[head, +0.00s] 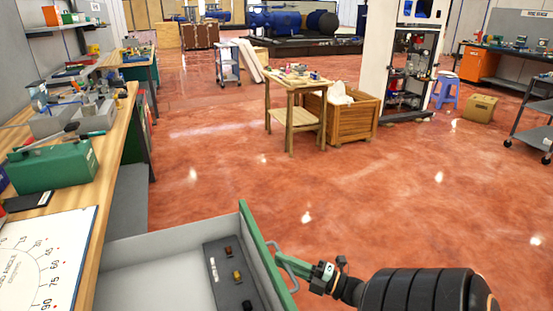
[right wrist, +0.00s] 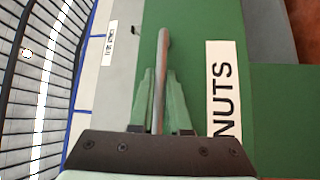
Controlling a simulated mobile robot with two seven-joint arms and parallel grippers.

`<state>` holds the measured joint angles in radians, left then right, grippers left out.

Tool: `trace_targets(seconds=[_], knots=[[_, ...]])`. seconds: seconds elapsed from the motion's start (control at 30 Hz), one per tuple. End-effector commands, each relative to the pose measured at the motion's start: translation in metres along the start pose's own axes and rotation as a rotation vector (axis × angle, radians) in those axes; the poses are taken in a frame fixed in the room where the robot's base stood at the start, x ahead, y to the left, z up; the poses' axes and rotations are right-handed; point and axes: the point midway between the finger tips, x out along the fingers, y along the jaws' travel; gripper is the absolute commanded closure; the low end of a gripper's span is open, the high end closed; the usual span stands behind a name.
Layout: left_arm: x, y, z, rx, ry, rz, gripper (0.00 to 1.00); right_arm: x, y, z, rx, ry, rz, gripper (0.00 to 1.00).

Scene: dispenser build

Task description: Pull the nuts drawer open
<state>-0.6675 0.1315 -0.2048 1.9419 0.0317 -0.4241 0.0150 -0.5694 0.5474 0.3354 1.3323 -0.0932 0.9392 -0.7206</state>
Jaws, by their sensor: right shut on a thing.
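The nuts drawer (head: 172,262) is open in the head view, at the lower left beside the workbench. It has a green front and grey inner walls. A dark strip (head: 228,275) with several small nuts lies inside it. My right gripper (head: 292,262) is at the metal bar handle (right wrist: 160,80) on the green front. In the right wrist view its two green fingers lie on both sides of the bar, shut on it. The white NUTS label (right wrist: 225,95) shows right of the handle. My left gripper is not in view.
A wooden workbench (head: 118,120) runs along the left, with a green toolbox (head: 52,165) and a white angle chart (head: 45,262) on it. The red floor in the middle is clear. A small wooden table (head: 296,85) and a wooden crate (head: 352,120) stand farther back.

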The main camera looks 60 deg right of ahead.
Motion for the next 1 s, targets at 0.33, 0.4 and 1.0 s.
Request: trace_targets(seconds=[0.33, 0.4, 1.0], knots=[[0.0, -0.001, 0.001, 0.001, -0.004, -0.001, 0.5, -0.001, 0.0, 0.002, 0.001, -0.003, -0.001, 1.0], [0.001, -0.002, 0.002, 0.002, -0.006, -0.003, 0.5, -0.001, 0.0, 0.001, 0.001, -0.003, -0.001, 0.77], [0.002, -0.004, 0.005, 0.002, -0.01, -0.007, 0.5, -0.014, -0.001, 0.001, 0.001, -0.002, -0.003, 0.55]])
